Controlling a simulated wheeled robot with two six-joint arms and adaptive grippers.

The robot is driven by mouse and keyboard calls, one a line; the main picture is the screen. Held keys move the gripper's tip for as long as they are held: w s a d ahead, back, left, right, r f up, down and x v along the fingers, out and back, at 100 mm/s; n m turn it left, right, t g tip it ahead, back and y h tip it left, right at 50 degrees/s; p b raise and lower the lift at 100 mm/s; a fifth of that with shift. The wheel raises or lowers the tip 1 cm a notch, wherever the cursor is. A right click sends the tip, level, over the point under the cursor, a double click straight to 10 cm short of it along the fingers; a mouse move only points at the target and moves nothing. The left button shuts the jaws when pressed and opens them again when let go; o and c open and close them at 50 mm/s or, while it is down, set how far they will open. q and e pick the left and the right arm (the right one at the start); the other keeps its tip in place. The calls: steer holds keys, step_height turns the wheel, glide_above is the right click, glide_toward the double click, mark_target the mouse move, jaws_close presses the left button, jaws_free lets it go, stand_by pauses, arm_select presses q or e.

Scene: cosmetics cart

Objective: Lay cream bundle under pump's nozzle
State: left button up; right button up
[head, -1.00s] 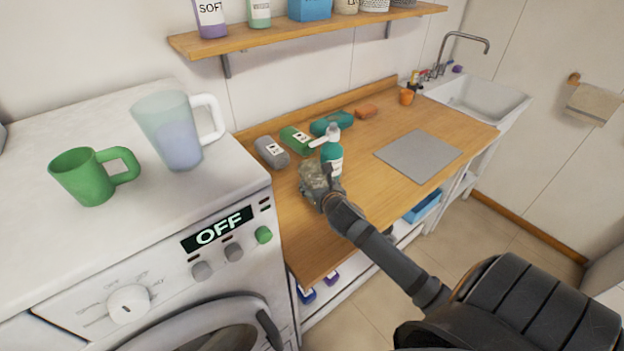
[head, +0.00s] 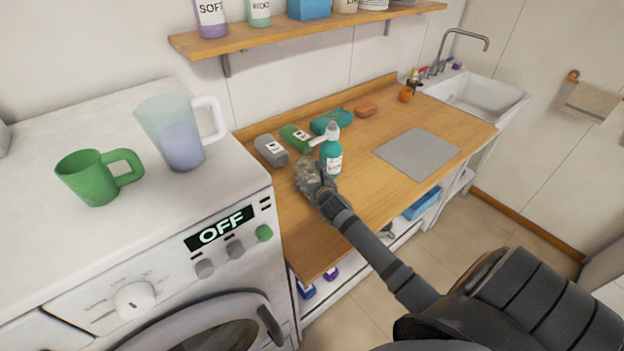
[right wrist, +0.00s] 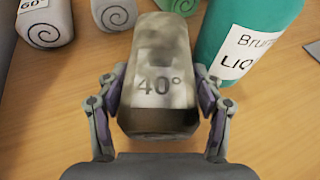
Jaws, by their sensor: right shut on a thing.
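The cream bundle, mottled beige with a "40°" label, is held in my right gripper (head: 317,187); it shows in the head view (head: 306,168) and in the right wrist view (right wrist: 158,55). The fingers of my right gripper (right wrist: 158,95) are shut on its two sides. The teal pump bottle (head: 331,160) stands upright just right of the bundle, also at the upper right in the right wrist view (right wrist: 245,40). Its white nozzle (head: 320,140) points left, above the bundle in the picture. Whether the bundle touches the counter I cannot tell. My left gripper is not in view.
A grey bundle (head: 271,151), a green bundle (head: 296,138) and a teal bundle (head: 331,121) lie behind on the wooden counter (head: 376,203). A grey mat (head: 418,153) lies to the right. The washing machine (head: 235,190) stands close on the left.

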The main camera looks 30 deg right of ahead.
steer(key=o, duration=1.4)
steer(key=v, duration=1.2)
steer(key=shift+s+b, duration=0.1)
steer(key=shift+b, duration=0.2)
